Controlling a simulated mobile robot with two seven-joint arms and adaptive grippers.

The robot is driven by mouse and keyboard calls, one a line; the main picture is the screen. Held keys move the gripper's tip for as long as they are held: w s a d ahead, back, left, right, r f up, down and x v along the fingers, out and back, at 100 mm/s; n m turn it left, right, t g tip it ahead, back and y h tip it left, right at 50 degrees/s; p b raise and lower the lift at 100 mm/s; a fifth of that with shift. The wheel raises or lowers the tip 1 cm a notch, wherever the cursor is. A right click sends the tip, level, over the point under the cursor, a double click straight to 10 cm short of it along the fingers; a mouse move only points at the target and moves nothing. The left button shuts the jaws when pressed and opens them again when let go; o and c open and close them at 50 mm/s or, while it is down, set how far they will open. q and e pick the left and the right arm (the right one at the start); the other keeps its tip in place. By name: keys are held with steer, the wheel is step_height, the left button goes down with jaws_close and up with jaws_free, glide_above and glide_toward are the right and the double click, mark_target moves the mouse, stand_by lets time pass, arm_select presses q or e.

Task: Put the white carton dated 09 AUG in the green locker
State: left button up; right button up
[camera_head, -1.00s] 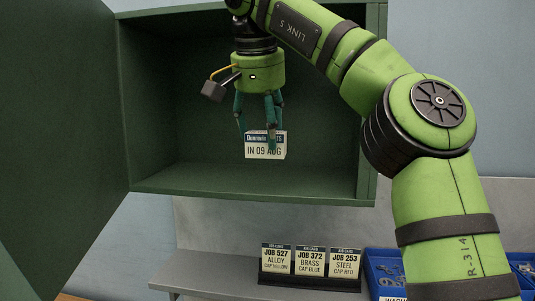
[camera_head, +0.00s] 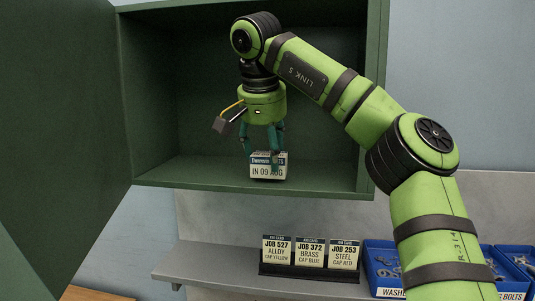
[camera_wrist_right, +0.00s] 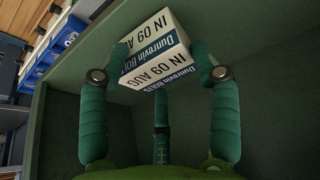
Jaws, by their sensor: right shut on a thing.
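The white carton (camera_head: 267,171) reads "IN 09 AUG" with a dark blue "Dunrevin" band. It is inside the green locker (camera_head: 250,188), low and close above or on the locker floor; I cannot tell whether it touches. My right gripper (camera_head: 265,151) reaches down into the locker from above and is shut on the carton. In the right wrist view the carton (camera_wrist_right: 153,52) sits between the fingers of my right gripper (camera_wrist_right: 158,75). The locker door (camera_head: 60,120) stands open at the left. My left gripper is not in view.
Below the locker, a grey shelf (camera_head: 215,262) holds a black rack with three job cards (camera_head: 309,253). Blue bins (camera_head: 383,270) with metal parts stand at the lower right. The locker floor around the carton looks clear.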

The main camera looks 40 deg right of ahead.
steer(key=shift+w+d+f, duration=0.15)
steer(key=shift+d+f, duration=0.2)
steer(key=shift+f, duration=0.1)
steer(key=shift+a, duration=0.1)
steer(key=shift+f, duration=0.15)
steer(key=o, duration=1.6)
steer(key=v, duration=1.2)
steer(key=shift+r, duration=0.25)
